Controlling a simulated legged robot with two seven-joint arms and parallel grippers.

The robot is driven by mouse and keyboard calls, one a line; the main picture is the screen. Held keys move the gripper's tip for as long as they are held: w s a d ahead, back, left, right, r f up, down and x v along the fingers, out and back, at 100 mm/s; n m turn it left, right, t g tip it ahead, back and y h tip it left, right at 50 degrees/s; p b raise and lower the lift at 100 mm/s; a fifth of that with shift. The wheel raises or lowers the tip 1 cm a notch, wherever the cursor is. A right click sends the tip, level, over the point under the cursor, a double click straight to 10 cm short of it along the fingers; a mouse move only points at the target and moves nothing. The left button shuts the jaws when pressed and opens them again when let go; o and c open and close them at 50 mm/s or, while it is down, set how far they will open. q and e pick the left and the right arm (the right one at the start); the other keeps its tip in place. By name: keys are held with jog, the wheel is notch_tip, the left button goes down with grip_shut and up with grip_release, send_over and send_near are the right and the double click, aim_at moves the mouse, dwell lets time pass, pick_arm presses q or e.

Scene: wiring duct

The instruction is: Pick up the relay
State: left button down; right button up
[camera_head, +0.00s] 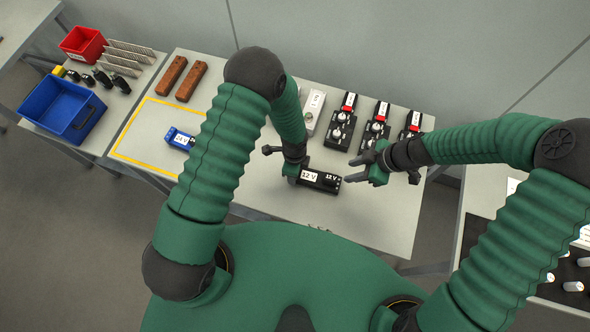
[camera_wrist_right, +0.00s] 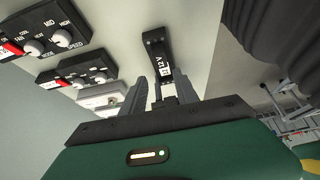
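A black block marked "12 V" (camera_head: 320,180), apparently the relay, lies near the front of the middle table. In the right wrist view the block (camera_wrist_right: 158,56) shows beyond and between the fingers. My left gripper (camera_head: 291,170) is at the block's left end. Its fingertips are hidden, so I cannot tell whether it grips or touches the block.
A blue block with a white label (camera_head: 180,138) lies in a yellow-outlined area at left. Several black switch units (camera_head: 341,130) and a pale module (camera_head: 313,112) stand along the back. Two brown blocks (camera_head: 191,81) lie back left. A blue bin (camera_head: 62,106) is on the left table.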

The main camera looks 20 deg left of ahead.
aim_at(331, 177)
jog(key=shift+o, duration=1.2)
jog(key=shift+a, duration=0.25)
jog(key=shift+o, duration=0.4)
jog(key=shift+s+a+r+h, duration=0.1)
jog(key=shift+s+a+h, duration=0.1)
jog(key=shift+h, duration=0.5)
jog(key=x, duration=1.2)
jog(key=shift+w+a, duration=0.25)
jog(key=shift+a, duration=0.05)
jog(key=shift+r, duration=0.1)
grip_shut()
